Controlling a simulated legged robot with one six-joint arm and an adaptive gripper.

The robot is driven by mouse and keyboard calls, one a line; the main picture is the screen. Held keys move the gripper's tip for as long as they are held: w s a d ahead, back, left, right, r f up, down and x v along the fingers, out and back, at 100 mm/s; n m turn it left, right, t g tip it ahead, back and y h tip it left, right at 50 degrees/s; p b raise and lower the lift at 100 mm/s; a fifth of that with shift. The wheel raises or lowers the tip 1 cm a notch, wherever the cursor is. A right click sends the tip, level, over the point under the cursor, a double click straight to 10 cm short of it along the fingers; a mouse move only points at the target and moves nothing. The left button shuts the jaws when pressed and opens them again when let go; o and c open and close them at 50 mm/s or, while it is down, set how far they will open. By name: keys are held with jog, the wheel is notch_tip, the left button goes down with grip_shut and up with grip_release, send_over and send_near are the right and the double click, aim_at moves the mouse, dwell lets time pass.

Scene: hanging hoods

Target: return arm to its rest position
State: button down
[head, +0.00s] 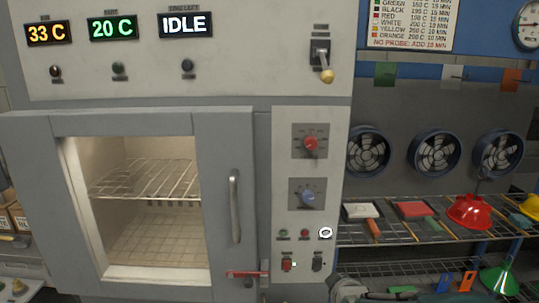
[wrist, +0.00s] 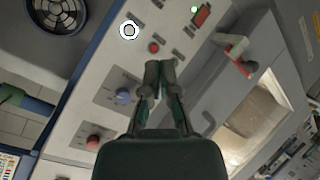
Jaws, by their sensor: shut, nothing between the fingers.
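My gripper (wrist: 160,72) shows in the wrist view with its two dark fingers together and nothing between them. It is in front of the oven's control panel (wrist: 105,115), which appears rotated there. Whether the fingertips touch the panel, I cannot tell. A dark green rounded shape at the bottom of the head view may be part of my arm; the gripper's fingers are not clear there.
The oven (head: 222,215) has a closed door with a window, a vertical handle (head: 235,205) and a red latch (head: 247,274). Its display reads IDLE. Right of it, a wire rack (head: 400,236) holds a red hood (head: 469,212) and several tools below wall fans (head: 435,150).

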jog(key=s+r+m+g, duration=0.3)
jog(key=s+m, duration=0.1)
jog(key=s, duration=0.8)
jog(key=s+r+m+g, duration=0.3)
jog(key=s+m, duration=0.1)
jog(key=s, duration=0.8)
jog(key=shift+r+m+g, duration=0.35)
jog(key=shift+m+g, duration=0.05)
jog(key=shift+w, duration=0.1)
